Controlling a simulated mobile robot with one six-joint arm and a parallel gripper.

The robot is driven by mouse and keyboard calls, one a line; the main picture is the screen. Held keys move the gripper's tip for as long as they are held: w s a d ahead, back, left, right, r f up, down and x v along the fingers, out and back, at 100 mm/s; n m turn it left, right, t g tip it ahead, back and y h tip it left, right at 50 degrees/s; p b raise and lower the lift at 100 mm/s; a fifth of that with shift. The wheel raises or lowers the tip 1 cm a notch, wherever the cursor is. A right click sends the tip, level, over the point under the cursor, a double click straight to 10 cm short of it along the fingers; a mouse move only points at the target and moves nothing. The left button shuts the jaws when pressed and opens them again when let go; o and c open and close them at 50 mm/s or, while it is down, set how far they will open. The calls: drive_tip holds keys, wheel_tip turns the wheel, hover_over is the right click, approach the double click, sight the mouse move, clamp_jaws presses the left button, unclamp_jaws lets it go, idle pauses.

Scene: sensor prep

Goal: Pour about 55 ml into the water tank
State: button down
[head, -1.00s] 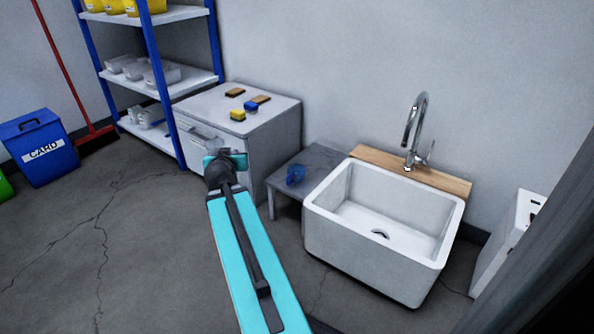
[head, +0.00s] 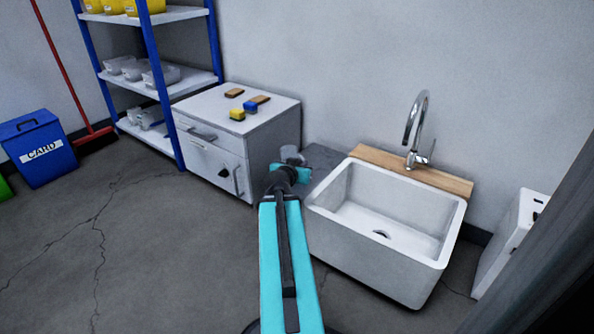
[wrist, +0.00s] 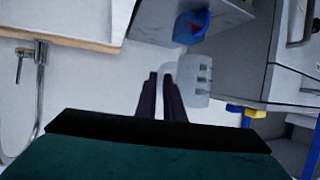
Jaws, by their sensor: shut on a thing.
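My gripper (wrist: 160,98) is shut on a clear, pale cup-like container (wrist: 196,82) with marks on its side. The fingers seem to hold it by a handle at its left in the wrist view. In the head view the container (head: 291,154) is small and partly hidden by my wrist, above the grey side table. I cannot tell whether it holds liquid. A blue jug (wrist: 190,27) with a red mark stands on that table in the wrist view; my arm hides it in the head view. I cannot identify the water tank.
A white sink (head: 375,251) with a tap (head: 413,130) stands right of the grey side table (head: 321,157). A white cabinet (head: 226,154) with sponges on top stands left. A white box (head: 505,245) is at far right.

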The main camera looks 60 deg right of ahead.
drive_tip(key=s+d+f+m+g, duration=0.2)
drive_tip(key=s+d, duration=0.2)
drive_tip(key=s, duration=0.5)
drive_tip(key=shift+s+f+b, duration=0.4)
drive_tip(key=shift+s+r, duration=0.1)
drive_tip(key=shift+r, duration=0.05)
